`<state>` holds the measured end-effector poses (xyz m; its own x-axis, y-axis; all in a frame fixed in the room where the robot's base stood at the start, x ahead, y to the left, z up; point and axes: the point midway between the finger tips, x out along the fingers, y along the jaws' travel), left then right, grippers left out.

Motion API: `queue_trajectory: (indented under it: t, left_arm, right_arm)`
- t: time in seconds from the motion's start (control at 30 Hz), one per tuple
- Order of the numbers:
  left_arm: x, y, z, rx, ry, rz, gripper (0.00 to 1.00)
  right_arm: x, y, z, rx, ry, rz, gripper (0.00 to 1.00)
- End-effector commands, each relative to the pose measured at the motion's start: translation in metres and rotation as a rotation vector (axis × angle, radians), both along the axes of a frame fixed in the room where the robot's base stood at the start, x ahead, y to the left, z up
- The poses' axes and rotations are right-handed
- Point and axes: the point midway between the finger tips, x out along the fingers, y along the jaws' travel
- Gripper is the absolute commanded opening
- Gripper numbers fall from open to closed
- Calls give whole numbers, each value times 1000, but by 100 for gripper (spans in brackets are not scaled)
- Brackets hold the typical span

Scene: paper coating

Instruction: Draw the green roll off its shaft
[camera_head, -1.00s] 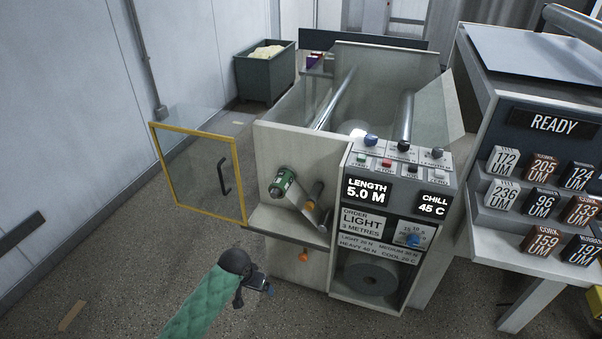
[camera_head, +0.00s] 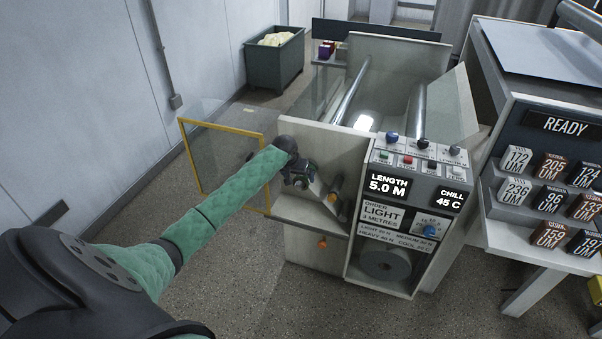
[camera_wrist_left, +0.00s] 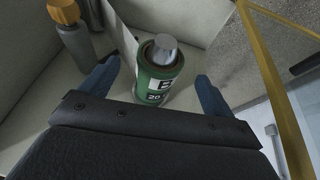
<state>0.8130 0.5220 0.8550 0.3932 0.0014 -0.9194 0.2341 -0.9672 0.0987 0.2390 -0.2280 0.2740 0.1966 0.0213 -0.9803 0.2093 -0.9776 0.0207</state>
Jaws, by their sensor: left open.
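The green roll (camera_wrist_left: 157,78) sits on its grey shaft (camera_wrist_left: 163,46), whose end sticks out of the roll in the left wrist view. My left gripper (camera_wrist_left: 155,88) is open, with one blue finger on each side of the roll and a gap to each. In the head view my left gripper (camera_head: 293,174) is at the machine's front panel (camera_head: 327,165), and my wrist hides most of the roll. My right gripper is not in view.
The yellow-framed door (camera_head: 222,127) stands open at the left, close to my left arm. The control panel (camera_head: 418,190) is to the right. A dark bin (camera_head: 274,60) stands behind.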

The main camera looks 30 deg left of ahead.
Motion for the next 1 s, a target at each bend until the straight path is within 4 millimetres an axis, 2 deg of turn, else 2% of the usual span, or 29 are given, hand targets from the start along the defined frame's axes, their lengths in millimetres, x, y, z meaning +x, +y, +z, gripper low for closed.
queue_trajectory:
  t: [0.4,0.6,0.83,0.87,1.0]
  left_arm:
    - [20,0,-47,1,2,-1,89]
    - [24,0,-56,1,1,-2,89]
    - [24,-1,-57,1,0,-2,89]
    - [24,-1,-57,1,0,-2,87]
    - [24,0,-57,1,0,-2,59]
  right_arm:
    - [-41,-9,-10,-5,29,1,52]
    - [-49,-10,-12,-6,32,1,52]
    - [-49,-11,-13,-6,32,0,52]
    - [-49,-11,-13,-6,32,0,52]
    - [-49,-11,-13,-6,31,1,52]
